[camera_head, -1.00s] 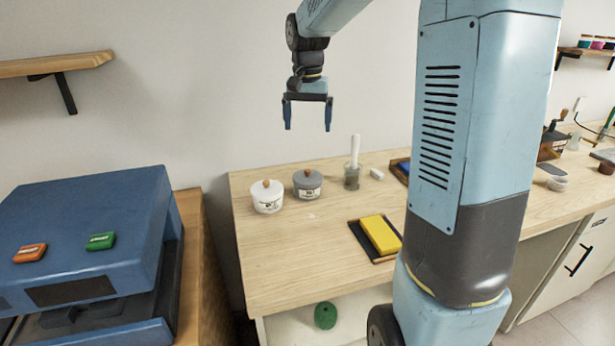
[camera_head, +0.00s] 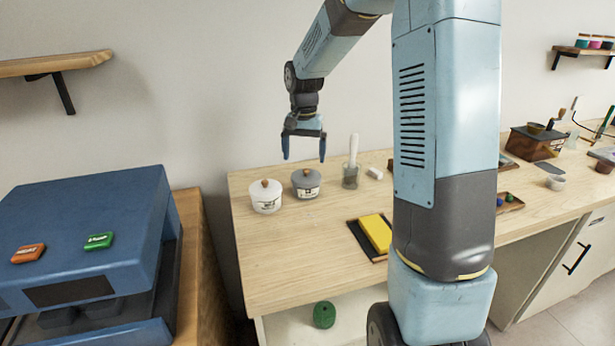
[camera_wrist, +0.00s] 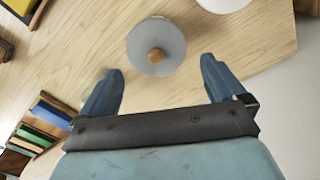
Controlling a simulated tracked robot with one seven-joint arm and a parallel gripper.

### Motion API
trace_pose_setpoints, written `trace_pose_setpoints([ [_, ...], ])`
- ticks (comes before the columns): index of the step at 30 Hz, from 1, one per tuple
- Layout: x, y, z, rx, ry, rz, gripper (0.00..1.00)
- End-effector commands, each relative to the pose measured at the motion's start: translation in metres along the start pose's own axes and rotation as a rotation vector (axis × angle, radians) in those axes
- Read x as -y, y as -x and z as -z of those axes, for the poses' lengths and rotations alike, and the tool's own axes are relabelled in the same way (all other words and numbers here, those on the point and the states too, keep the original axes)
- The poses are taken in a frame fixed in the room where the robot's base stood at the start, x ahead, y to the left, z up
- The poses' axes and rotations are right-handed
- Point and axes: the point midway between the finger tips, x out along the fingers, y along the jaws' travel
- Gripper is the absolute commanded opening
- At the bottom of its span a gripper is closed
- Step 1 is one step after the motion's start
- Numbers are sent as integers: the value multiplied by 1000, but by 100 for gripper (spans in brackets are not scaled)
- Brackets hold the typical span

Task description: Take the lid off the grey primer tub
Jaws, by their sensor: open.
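The grey primer tub (camera_head: 306,185) stands upright on the wooden bench with its grey lid on. The lid has a round wooden knob (camera_head: 306,172). In the wrist view the grey lid (camera_wrist: 157,58) shows from above, ahead of and roughly between my fingertips. My gripper (camera_head: 304,158) points down above the tub, open and empty, its two blue fingers apart. It also shows in the wrist view (camera_wrist: 160,78). The fingers do not appear to touch the lid.
A white lidded tub (camera_head: 266,197) stands close to the left of the grey one. A glass jar with a white-handled tool (camera_head: 351,175) stands to its right. A yellow block (camera_head: 376,232) lies on a dark tray at the front. Bare bench lies in front of the tubs.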

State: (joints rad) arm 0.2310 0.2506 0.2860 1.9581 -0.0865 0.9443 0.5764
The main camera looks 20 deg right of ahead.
Motion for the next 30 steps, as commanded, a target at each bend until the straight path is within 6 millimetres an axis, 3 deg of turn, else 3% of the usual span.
trace_pose_setpoints([
  [12, -6, -47, 0, 1, 0, -1, 97],
  [21, -6, -51, 1, 0, -1, 0, 97],
  [30, -6, -51, 1, 0, -1, 0, 69],
])
